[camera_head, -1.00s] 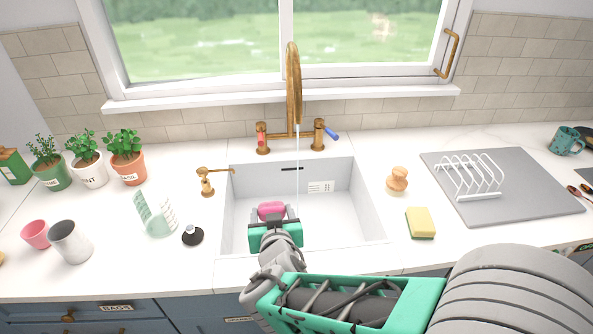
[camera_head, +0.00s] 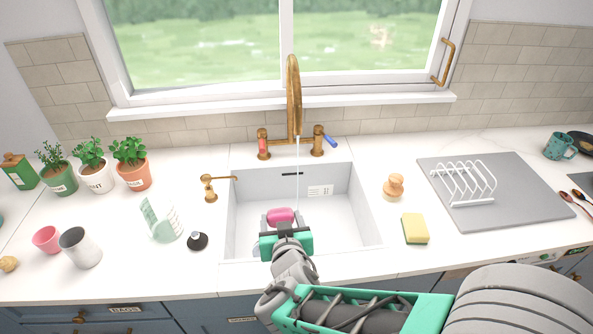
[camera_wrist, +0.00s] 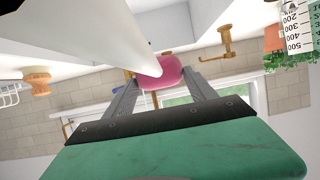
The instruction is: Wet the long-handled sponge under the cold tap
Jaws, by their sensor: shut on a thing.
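The pink sponge head (camera_head: 280,216) is in the sink basin, at the far end of my gripper (camera_head: 286,231). In the wrist view, the pink sponge (camera_wrist: 160,75) shows between the two fingers of my gripper (camera_wrist: 158,82), which is shut on it. A white tapered shape covers part of it there; I cannot tell whether this is the handle. The brass tap (camera_head: 293,95) has a red lever (camera_head: 263,147) and a blue lever (camera_head: 330,141). A thin water stream (camera_head: 297,170) falls from the spout close to the sponge's right side; contact is unclear.
The white sink (camera_head: 362,225) surrounds the gripper. A yellow sponge (camera_head: 415,228) and a wooden-topped brush (camera_head: 394,187) stand right of it. A black-based stopper (camera_head: 197,241), a brass dispenser (camera_head: 209,190) and cups stand left. A grey mat (camera_head: 515,205) holds a rack.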

